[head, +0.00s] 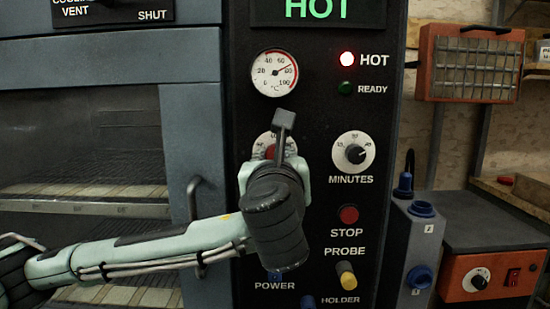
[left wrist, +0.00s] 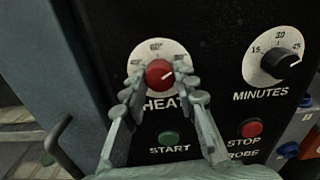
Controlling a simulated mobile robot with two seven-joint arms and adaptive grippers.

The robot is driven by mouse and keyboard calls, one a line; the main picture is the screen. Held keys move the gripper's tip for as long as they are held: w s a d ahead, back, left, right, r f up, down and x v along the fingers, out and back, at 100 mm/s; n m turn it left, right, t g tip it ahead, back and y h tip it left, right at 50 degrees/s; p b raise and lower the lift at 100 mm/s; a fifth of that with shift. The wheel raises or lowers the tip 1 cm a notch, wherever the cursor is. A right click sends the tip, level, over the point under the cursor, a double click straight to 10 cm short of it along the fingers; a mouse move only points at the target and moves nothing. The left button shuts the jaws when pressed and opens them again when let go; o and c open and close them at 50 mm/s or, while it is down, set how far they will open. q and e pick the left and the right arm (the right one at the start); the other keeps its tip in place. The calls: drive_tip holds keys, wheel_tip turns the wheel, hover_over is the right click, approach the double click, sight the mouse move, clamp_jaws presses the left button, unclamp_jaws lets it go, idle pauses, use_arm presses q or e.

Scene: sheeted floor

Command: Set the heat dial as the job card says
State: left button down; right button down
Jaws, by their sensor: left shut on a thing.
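The heat dial has a red knob (left wrist: 159,73) on a white scale plate above the word HEAT in the left wrist view. My left gripper (left wrist: 158,80) is shut on this knob, one finger at each side. In the head view my left arm covers most of the dial, and only part of its white plate (head: 262,142) and a little red show. The fingertips are hidden there. The knob's pointer setting is hard to read. I cannot make out a job card. My right gripper is in neither view.
The minutes dial (head: 353,152) sits right of the heat dial. A lit HOT lamp (head: 347,59), a dark READY lamp (head: 346,88) and a temperature gauge (head: 274,73) are above. The stop button (head: 348,214) and oven door handle (head: 194,200) are nearby.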

use_arm(q)
drive_tip(key=shift+f, duration=0.1)
drive_tip(key=shift+n+b, duration=0.55)
drive_tip(key=shift+n, duration=5.05)
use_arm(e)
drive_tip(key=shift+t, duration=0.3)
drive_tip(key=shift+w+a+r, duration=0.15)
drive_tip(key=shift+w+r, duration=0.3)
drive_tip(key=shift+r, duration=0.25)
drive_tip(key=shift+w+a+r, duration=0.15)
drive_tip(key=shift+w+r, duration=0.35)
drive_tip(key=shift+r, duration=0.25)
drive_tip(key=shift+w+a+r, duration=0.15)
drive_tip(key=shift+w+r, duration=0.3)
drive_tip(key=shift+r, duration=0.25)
use_arm(q)
drive_tip(key=c, duration=1.2)
unclamp_jaws()
drive_tip(key=shift+s, duration=0.1)
